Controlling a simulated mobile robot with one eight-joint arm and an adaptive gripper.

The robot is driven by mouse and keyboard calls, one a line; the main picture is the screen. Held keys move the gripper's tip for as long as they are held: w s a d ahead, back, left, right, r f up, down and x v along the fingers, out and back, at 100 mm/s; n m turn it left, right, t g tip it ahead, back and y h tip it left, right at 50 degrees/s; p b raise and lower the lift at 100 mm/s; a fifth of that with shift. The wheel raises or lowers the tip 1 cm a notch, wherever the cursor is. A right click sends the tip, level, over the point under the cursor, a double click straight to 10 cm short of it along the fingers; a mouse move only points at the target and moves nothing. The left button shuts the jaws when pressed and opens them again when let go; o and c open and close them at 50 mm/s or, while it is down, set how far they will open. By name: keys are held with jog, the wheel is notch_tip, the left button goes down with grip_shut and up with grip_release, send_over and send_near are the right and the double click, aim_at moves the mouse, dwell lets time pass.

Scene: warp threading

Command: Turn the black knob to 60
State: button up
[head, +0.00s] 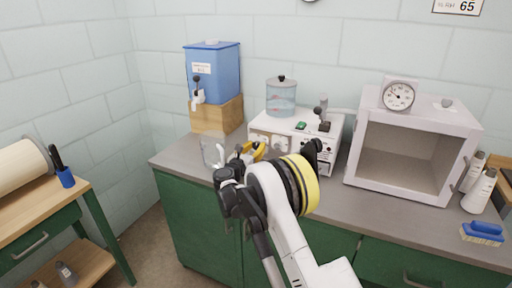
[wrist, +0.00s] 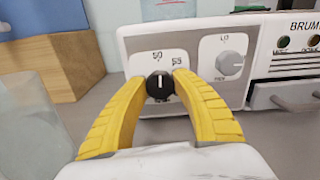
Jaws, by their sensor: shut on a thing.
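The black knob (wrist: 160,87) sits on the left dial plate of a white machine (head: 330,128), on its front face. Its white pointer mark points nearly straight up, close to a label that looks like 50; another label, perhaps 55, is up and to the right. The other numbers are hidden. My gripper (wrist: 158,78) is shut on the knob, one yellow finger on each side. In the head view my gripper (head: 250,153) is at the machine's front, and my arm hides the knob.
A grey knob (wrist: 230,63) is on the plate to the right, with a drawer (wrist: 285,95) beyond it. A clear beaker (head: 213,153) stands just left of my gripper. A blue tank (head: 213,72) on a wooden block and an open white box (head: 410,150) flank the machine.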

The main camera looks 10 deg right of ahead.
jog(key=m, duration=0.8)
jog(key=shift+m, duration=0.3)
jog(key=m, duration=0.4)
jog(key=shift+d+m, duration=0.1)
jog(key=shift+m, duration=0.2)
jog(key=shift+m+p, duration=0.3)
jog(key=shift+m, duration=1.3)
jog(key=o, duration=1.2)
